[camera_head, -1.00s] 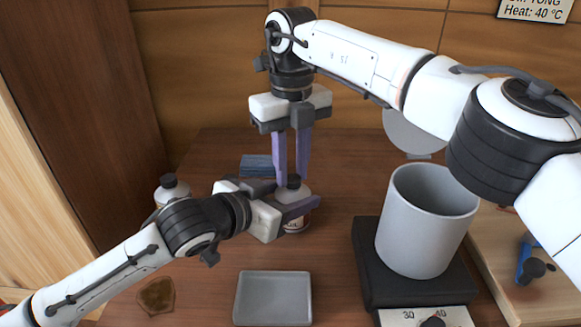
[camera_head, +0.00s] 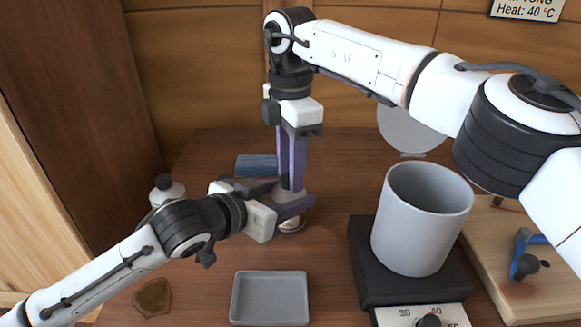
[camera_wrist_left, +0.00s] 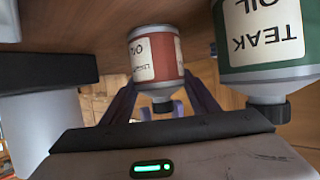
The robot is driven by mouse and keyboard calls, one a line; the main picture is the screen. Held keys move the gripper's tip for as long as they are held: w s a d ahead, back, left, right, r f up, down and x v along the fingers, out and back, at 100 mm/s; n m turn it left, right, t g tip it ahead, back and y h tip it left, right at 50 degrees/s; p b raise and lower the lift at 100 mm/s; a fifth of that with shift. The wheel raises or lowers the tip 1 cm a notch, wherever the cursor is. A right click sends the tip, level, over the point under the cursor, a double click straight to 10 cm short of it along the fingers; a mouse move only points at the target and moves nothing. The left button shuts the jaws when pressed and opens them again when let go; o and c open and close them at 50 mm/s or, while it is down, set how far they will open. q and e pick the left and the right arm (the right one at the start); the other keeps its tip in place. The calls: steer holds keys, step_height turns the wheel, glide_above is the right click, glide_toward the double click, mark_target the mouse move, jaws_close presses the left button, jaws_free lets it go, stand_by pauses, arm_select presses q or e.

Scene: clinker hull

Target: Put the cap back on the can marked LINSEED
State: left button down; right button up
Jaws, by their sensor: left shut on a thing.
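The can marked LINSEED (camera_head: 291,226) has a red and cream label and stands on the bench, mostly hidden behind my grippers. It also shows upside down in the left wrist view (camera_wrist_left: 157,55). My left gripper (camera_head: 286,197) is shut on its body. A black cap (camera_wrist_left: 162,105) shows at the can's neck in the left wrist view; whether it is fully seated I cannot tell. My right gripper (camera_head: 291,183) points straight down over the can, its purple fingers beside the cap. Whether they grip it is not clear.
A TEAK OIL can (camera_wrist_left: 268,40) with a black cap stands left of my left wrist (camera_head: 167,192). A grey tray (camera_head: 270,298) lies in front. A grey pot (camera_head: 420,225) on a black heater (camera_head: 362,265) stands to the right. A blue block (camera_head: 256,165) lies behind.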

arm_select(q)
steer(key=shift+f, duration=0.1)
arm_select(e)
steer(key=shift+o, duration=1.3)
steer(key=shift+r, duration=3.75)
arm_select(q)
steer(key=c, duration=0.6)
jaws_free()
steer(key=shift+a, duration=0.1)
arm_select(e)
steer(key=shift+r, duration=0.15)
arm_select(q)
steer(key=v, duration=1)
steer(key=shift+s, duration=0.15)
